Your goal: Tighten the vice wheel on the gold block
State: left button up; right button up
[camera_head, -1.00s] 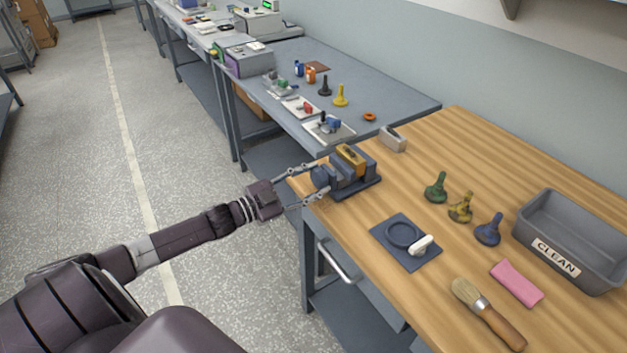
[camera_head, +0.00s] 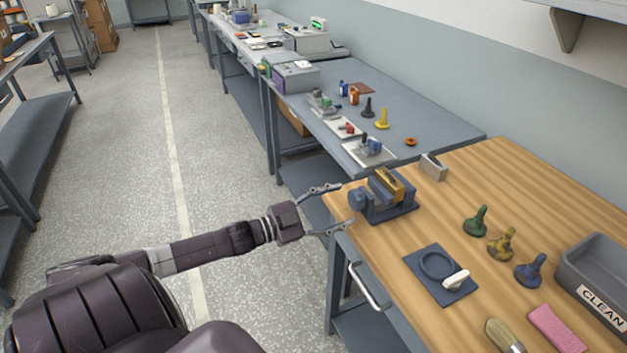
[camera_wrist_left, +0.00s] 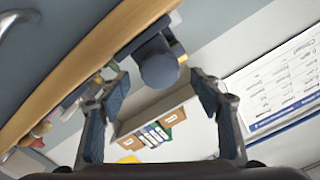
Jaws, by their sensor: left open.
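The blue-grey vice (camera_head: 392,205) stands on the near left corner of the wooden bench, with the gold block (camera_head: 389,183) between its jaws. The round vice wheel (camera_head: 357,201) faces left, over the bench edge. My left gripper (camera_head: 345,205) is open and empty, with its fingers spread just left of the wheel. In the left wrist view the wheel (camera_wrist_left: 160,69) shows ahead, between and beyond the two fingertips (camera_wrist_left: 160,88), with a gap to both. Only a sliver of gold shows there behind it. My right gripper is out of view.
On the bench are a dark pad (camera_head: 426,286) with a white-handled piece, several bobbin-shaped pieces (camera_head: 501,246), a brush (camera_head: 504,337), a pink cloth (camera_head: 556,330) and a grey CLEAN bin (camera_head: 592,276). A small grey block (camera_head: 433,168) stands behind the vice. A drawer handle (camera_head: 368,287) juts out below the bench.

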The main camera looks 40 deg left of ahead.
pick_arm(q)
jog(key=v, duration=0.8)
jog(key=shift+s, duration=0.3)
jog(key=shift+a, duration=0.15)
jog(key=n+b, duration=0.1)
jog(key=n, duration=0.4)
send_near(352, 202)
jog(key=w, duration=0.2)
jog(key=shift+d+x, duration=0.15)
jog(key=shift+x, duration=1.8)
jog(key=shift+d+x, duration=0.1)
jog(key=shift+x, duration=1.9)
jog(key=shift+s, duration=0.2)
